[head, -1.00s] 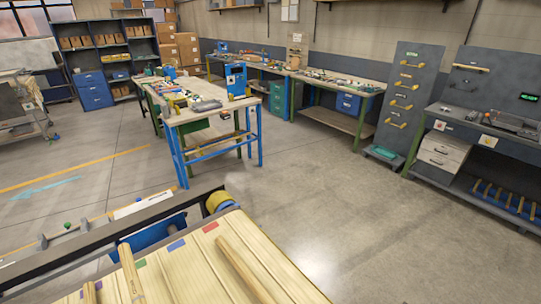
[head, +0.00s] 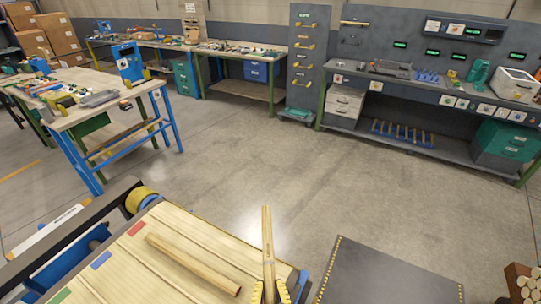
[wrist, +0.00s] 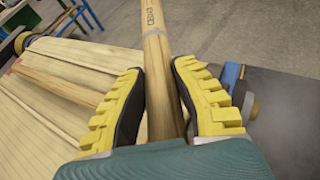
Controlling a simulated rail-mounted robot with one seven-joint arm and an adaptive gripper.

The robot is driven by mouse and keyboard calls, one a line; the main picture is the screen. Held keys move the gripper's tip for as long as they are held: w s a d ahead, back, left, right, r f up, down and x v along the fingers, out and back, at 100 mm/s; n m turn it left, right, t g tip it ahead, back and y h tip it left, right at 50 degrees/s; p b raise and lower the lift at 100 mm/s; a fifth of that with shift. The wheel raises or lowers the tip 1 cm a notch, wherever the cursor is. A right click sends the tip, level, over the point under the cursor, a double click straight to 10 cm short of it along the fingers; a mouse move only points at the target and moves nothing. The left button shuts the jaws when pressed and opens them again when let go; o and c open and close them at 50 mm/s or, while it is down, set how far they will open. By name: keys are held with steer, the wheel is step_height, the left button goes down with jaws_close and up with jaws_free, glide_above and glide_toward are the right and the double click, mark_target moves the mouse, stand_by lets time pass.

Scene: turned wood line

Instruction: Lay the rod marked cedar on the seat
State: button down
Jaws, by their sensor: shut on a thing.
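My gripper (head: 268,291) has yellow ribbed fingers and is at the bottom of the head view. In the wrist view my gripper (wrist: 159,100) is shut on a pale wooden rod (wrist: 156,45), which points away between the fingers. The held rod (head: 267,235) also shows in the head view, over the right end of a slatted wooden bed (head: 130,265). A second rod (head: 190,263) lies on the bed, left of my gripper. I cannot pick out the seat with certainty.
Red, blue and green patches mark the bed's left edge, near a yellow roller (head: 142,199). A dark flat surface with a striped edge (head: 385,275) is at the lower right. A box of round wood ends (head: 524,285) stands beside it. Open floor leads to the grey workbench (head: 430,88).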

steer(key=shift+w+d+r+m+h, duration=0.25)
steer(key=shift+d+r+m+h, duration=0.05)
steer(key=shift+d+r+h, duration=0.1)
steer(key=r+p, duration=0.1)
steer(key=p, duration=0.1)
steer(key=s+a+r+p, duration=0.1)
steer(key=p, duration=0.2)
steer(key=shift+a+y, duration=0.1)
steer(key=shift+y, duration=0.2)
steer(key=r+p, duration=0.1)
steer(key=p, duration=0.1)
steer(key=s+p, duration=0.1)
steer(key=p, duration=0.2)
steer(key=s+r+p, duration=0.1)
steer(key=p, duration=0.1)
steer(key=shift+a+r, duration=0.25)
steer(key=shift+r, duration=0.1)
steer(key=p+v, duration=0.1)
steer(key=p, duration=0.2)
steer(key=p+v, duration=0.2)
steer(key=p, duration=0.2)
steer(key=shift+d+r, duration=0.1)
steer(key=shift+d, duration=0.25)
steer(key=shift+s+d+f+h+p, duration=0.3)
steer(key=shift+s+f+h+p, duration=0.1)
steer(key=shift+s, duration=0.2)
